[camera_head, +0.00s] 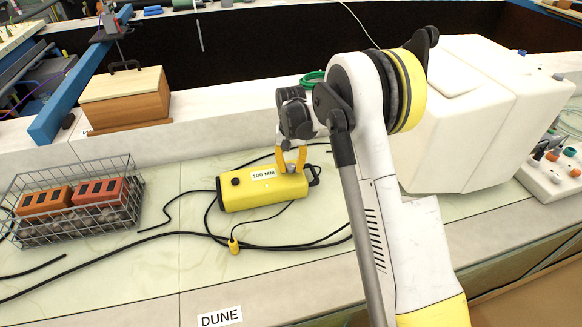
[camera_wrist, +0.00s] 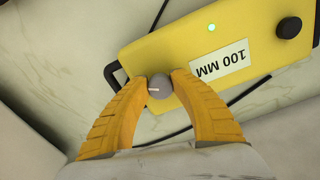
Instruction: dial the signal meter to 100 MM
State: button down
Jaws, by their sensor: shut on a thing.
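The yellow signal meter (camera_head: 245,200) lies on the pale counter and also fills the upper right of the wrist view (camera_wrist: 185,45). Its white label (camera_wrist: 220,63) reads 100 MM, upside down in the wrist view. A small green light (camera_wrist: 211,27) glows beside the label. A grey round knob (camera_wrist: 160,88) with a white pointer mark, pointing left in the wrist view, sits near one end. My gripper (camera_head: 291,163) reaches down onto that end, its two yellow fingers shut on the grey knob from both sides. A black knob (camera_wrist: 289,27) sits at the meter's other end.
Black cables (camera_head: 180,235) cross the counter around the meter, with a yellow plug (camera_head: 234,246) in front. A wire basket (camera_head: 125,200) of orange blocks stands left. A wooden box (camera_head: 125,100) is behind, and a large white housing (camera_head: 460,120) stands right.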

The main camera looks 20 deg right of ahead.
aim_at(291, 167)
dwell(0.5)
jog(key=c, duration=1.1)
grip_release()
jog(key=shift+r, duration=0.1)
notch_tip(291, 167, up, 12)
jog(key=shift+f, duration=0.1)
